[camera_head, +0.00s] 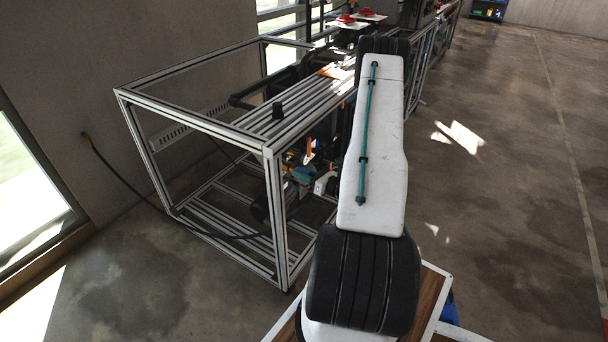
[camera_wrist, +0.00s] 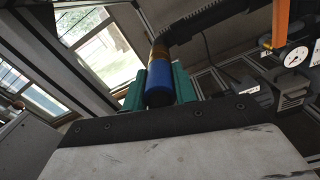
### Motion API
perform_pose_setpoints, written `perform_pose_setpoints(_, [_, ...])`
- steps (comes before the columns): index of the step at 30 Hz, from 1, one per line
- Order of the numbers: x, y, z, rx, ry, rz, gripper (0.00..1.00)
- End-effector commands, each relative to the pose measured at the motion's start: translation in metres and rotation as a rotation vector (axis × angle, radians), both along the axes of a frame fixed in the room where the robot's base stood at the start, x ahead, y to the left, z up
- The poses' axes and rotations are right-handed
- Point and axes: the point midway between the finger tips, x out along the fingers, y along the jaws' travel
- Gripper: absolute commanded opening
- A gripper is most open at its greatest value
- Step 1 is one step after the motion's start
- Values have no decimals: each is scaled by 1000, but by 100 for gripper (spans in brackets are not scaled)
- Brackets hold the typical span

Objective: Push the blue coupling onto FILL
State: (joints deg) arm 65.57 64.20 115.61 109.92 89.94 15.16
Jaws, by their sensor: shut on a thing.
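The blue coupling (camera_wrist: 159,92) is a short blue cylinder in the wrist view, between the teal fingers of my gripper (camera_wrist: 160,88). The gripper is shut on it. I cannot tell how these parts join. No FILL marking is readable in either view. In the head view my arm covers part of the machine, and I cannot make out the coupling there.
An aluminium-profile frame (camera_head: 276,215) stands left of my arm. A black hose (camera_head: 150,203) loops low from the wall to it. An orange handle (camera_wrist: 280,22) and a round gauge (camera_wrist: 296,57) are at the wrist view's upper right. Floor at right (camera_head: 500,210) is clear.

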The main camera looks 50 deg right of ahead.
Motion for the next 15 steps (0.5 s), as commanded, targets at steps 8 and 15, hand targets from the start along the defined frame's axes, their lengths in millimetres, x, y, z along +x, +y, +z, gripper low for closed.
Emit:
perform_pose_setpoints(8, [0,0,0,0,0,0,53])
perform_pose_setpoints(15, [-10,-2,0,2,1,-4,53])
